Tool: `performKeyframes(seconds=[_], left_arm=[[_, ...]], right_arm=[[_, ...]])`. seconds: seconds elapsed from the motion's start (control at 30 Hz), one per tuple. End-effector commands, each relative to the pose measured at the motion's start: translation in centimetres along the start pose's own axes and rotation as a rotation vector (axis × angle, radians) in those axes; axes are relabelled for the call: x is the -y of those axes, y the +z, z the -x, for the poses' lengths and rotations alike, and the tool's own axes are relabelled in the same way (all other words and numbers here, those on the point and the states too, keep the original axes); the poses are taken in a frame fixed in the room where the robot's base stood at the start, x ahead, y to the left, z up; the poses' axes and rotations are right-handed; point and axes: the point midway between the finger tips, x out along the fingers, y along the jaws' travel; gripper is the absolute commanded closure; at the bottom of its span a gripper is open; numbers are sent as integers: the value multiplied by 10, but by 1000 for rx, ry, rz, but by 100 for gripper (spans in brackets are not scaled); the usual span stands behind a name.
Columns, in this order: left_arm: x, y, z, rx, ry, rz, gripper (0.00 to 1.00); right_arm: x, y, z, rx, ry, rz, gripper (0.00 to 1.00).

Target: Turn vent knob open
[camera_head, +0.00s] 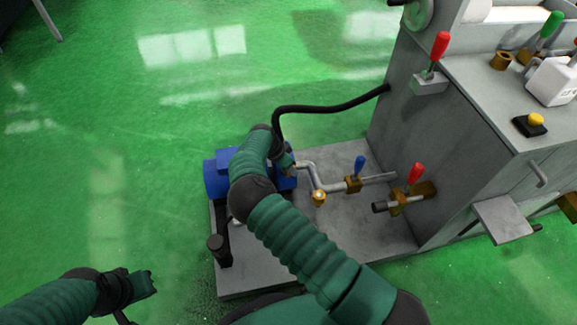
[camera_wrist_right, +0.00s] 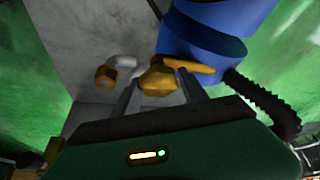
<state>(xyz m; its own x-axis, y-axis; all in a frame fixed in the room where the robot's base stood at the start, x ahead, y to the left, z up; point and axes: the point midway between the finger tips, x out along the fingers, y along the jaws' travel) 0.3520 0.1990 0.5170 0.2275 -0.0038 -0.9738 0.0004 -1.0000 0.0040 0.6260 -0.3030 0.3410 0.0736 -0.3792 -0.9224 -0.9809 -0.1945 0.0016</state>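A brass knob-like part with an orange lever-like piece (camera_wrist_right: 158,80) sits by the blue pump body (camera_wrist_right: 215,45) in the right wrist view. My right gripper (camera_wrist_right: 160,94) has its two fingers apart, one on each side of this brass part. I cannot tell whether they touch it. In the head view the right gripper (camera_head: 287,160) is at the blue pump (camera_head: 216,176), and my own arm hides much of the pump and the knob. My left gripper (camera_head: 143,284) is at the lower left, away from the pump; its fingers are too dark to read.
A pale bent pipe (camera_head: 312,176) with a brass end leads to a blue-handled valve (camera_head: 358,173). A red-handled valve (camera_head: 412,183) is to its right. A black hose (camera_head: 325,107) arches to the grey machine (camera_head: 440,130). The green floor at left is clear.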

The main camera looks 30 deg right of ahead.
Motion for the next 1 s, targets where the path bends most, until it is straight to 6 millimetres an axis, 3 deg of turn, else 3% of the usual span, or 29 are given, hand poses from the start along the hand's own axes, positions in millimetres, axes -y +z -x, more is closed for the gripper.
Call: performKeyframes(seconds=[0.03, 0.33, 0.67, 1.0], left_arm=[[0, 0, 0, 0, 0, 0, 100], [0, 0, 0, 0, 0, -1, 100], [0, -2, 10, 0, 0, 0, 100], [0, -11, 46, 0, 0, -1, 100]], right_arm=[[0, 0, 0, 0, 0, 0, 57], [0, -1, -1, -1, 0, 0, 94], [0, -2, 2, -1, -21, 43, 94], [0, -4, 6, 1, -108, 252, 94]])
